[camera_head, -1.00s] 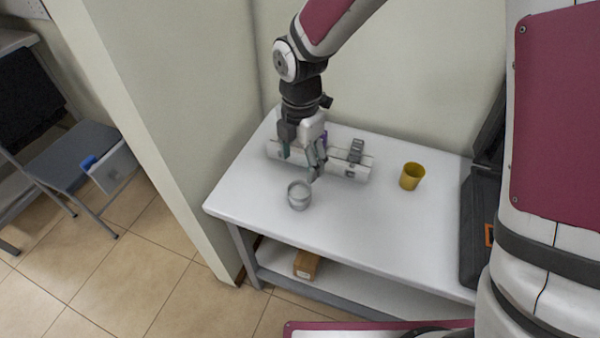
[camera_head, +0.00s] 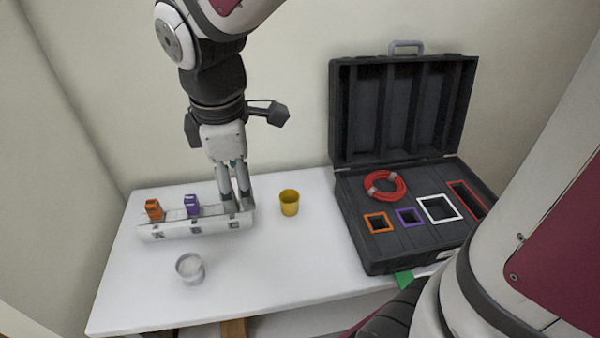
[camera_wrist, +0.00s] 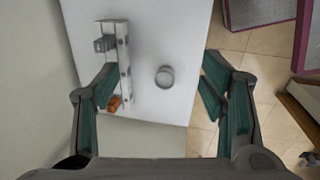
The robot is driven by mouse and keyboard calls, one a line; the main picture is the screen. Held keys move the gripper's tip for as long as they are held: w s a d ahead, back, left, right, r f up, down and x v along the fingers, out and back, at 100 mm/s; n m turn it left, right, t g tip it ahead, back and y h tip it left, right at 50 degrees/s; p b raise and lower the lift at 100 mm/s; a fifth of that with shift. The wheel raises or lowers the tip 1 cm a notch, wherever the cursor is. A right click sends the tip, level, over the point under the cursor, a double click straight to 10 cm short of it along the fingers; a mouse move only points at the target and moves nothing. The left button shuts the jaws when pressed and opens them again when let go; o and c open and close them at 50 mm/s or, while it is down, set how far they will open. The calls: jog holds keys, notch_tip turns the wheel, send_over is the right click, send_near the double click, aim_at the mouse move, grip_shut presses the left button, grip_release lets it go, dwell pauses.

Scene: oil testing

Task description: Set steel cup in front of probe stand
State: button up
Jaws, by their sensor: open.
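The steel cup (camera_head: 190,268) stands upright on the white table, in front of the probe stand and apart from it. It also shows in the wrist view (camera_wrist: 165,77), seen from above. The probe stand (camera_head: 180,232) is a long pale rail holding an orange probe (camera_head: 154,210) and a purple probe (camera_head: 192,206). The wrist view shows a grey probe (camera_wrist: 105,44) in it, too. My gripper (camera_head: 236,196) is open and empty. In the head view its fingers overlap the stand's right end and hide part of it; the wrist view shows the fingers wide apart.
A yellow cup (camera_head: 289,205) stands right of the stand. An open black case (camera_head: 375,250) lies at the right, with a red cable coil (camera_head: 385,186) and several coloured frames in it. The table's front middle is clear. A wall rises behind the table.

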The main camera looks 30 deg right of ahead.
jog(key=s+d+r+m+t, duration=0.1)
jog(key=s+d+r+m, duration=0.1)
jog(key=s+m, duration=0.5)
jog(key=s+d+r+m+t, duration=0.1)
jog(key=s+d+r+m, duration=0.1)
jog(key=s+d+m, duration=0.3)
jog(key=s+m, duration=0.2)
jog(key=s, duration=0.1)
jog(key=shift+r+y, duration=0.15)
jog(key=shift+y, duration=0.25)
jog(key=shift+r, duration=0.15)
notch_tip(320, 180, up, 2)
jog(key=shift+w+p, duration=0.1)
jog(key=shift+p, duration=0.75)
